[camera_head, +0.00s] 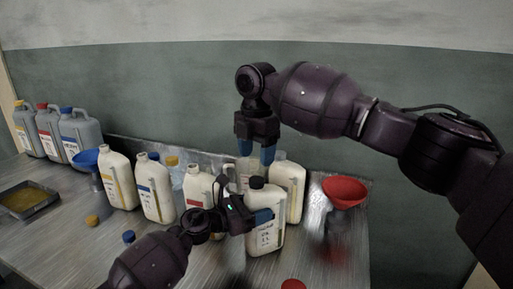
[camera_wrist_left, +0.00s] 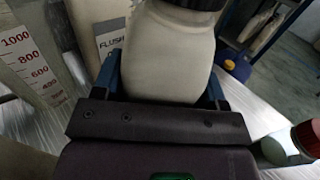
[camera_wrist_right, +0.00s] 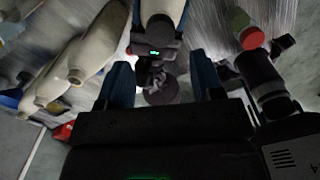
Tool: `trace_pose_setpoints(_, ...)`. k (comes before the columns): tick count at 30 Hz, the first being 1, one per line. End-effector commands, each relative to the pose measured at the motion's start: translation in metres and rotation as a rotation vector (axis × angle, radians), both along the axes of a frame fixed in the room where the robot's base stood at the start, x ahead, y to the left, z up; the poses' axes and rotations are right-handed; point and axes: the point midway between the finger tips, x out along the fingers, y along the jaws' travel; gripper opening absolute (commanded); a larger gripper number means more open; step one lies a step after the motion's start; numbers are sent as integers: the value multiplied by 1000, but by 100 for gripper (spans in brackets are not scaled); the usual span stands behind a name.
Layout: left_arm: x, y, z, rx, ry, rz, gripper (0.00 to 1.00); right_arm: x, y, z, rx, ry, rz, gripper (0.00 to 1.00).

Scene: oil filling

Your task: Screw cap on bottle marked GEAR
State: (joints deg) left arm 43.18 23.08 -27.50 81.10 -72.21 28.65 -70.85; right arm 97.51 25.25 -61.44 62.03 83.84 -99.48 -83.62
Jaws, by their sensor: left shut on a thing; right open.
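A white bottle (camera_head: 265,235) with a handwritten label stands at the table's front right; I cannot read the label for certain. A black cap (camera_head: 257,182) sits on its mouth, and shows at the top of the left wrist view (camera_wrist_left: 195,4); I cannot tell how tightly it sits. My left gripper (camera_head: 262,216) is shut on this bottle, with its blue fingers on either side of the body in the left wrist view (camera_wrist_left: 168,85). My right gripper (camera_head: 256,152) is open, pointing down above and slightly behind the black cap, with nothing between its fingers (camera_wrist_right: 160,85).
White bottles stand close by, one behind right (camera_head: 290,180) and one behind left (camera_head: 198,187). A clear graduated beaker (camera_wrist_left: 25,50) stands near. A red funnel (camera_head: 345,191) is to the right.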

Motion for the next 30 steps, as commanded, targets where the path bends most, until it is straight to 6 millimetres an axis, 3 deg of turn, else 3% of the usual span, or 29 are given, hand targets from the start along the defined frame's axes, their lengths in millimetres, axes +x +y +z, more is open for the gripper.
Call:
trace_pose_setpoints(13, 0, 0, 0, 0, 0, 0, 0, 0, 0, -59, -2, 3, -1, 60)
trace_pose_setpoints(27, 0, 0, 0, 0, -1, 0, 0, 0, 0, -69, -1, 1, -1, 60)
trace_pose_setpoints(30, 0, 0, 0, 0, -1, 0, 0, 0, 0, -69, 0, 1, -1, 48)
